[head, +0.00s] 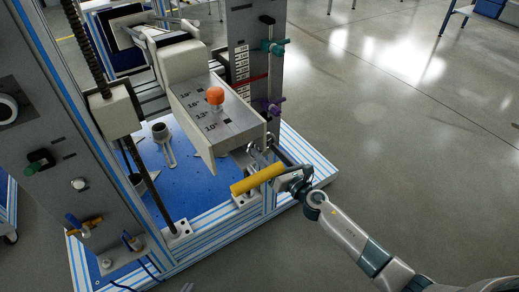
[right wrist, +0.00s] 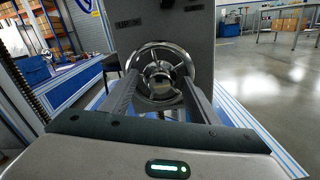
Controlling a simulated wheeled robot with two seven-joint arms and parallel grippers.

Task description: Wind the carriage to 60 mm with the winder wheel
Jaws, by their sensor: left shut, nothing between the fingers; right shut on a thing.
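The winder wheel (right wrist: 158,72) is a chrome handwheel with spokes, filling the middle of the right wrist view on a dark grey panel. In the head view part of its bright rim (head: 252,148) shows under the near end of the grey box. My right gripper (right wrist: 158,98) has its two dark fingers at the wheel and is shut on it. In the head view the right gripper (head: 272,157) is partly hidden. I cannot tell surely which part is the carriage; a pale block (head: 115,112) sits on a threaded rod. My left gripper does not clearly show.
A grey box (head: 190,105) carries an orange knob (head: 215,96) and angle marks. A yellow bar (head: 258,180) is close to my right gripper. A post with labels (head: 242,62) has teal (head: 272,46) and purple (head: 272,106) handles. Open floor (head: 400,110) lies right.

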